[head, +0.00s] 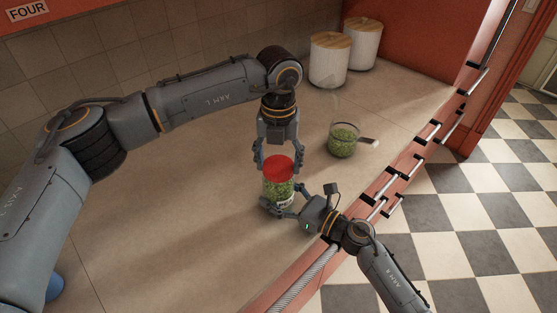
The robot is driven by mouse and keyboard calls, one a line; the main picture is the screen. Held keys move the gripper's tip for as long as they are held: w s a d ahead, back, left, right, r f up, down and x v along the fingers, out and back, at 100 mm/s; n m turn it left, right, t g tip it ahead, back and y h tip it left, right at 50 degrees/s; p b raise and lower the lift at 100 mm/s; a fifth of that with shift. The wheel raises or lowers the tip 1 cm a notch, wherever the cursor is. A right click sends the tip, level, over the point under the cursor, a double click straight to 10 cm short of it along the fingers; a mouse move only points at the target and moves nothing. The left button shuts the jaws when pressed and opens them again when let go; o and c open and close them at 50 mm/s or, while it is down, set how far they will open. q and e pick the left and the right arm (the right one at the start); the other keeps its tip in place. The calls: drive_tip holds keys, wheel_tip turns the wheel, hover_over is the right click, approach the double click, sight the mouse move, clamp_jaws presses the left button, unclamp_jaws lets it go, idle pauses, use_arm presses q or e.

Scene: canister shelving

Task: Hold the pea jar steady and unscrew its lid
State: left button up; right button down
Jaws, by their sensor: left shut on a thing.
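The pea jar (278,189) is clear glass filled with green peas and stands upright on the counter in the head view. Its red lid (277,168) sits on top of the jar. My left gripper (278,162) comes down from above, with one finger on each side of the lid, and is shut on it. My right gripper (283,205) reaches in from the lower right, with its fingers around the lower part of the jar. They hide part of the jar's base and label.
A glass bowl of peas (343,141) with a handle-like piece sticking out stands to the right. Two white canisters with wooden lids, one nearer (329,62) and one behind (362,45), stand at the back. The counter (180,195) is clear on the left. Its railed front edge (388,182) lies close by.

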sight(278, 166)
use_arm(q)
drive_tip(key=n, duration=0.4)
drive_tip(key=shift+f, duration=0.1)
drive_tip(key=n, duration=1.1)
drive_tip(key=shift+r, duration=0.2)
drive_tip(key=shift+r, duration=0.95)
drive_tip(key=shift+r, duration=2)
use_arm(e)
drive_tip(key=shift+c, duration=0.6)
unclamp_jaws()
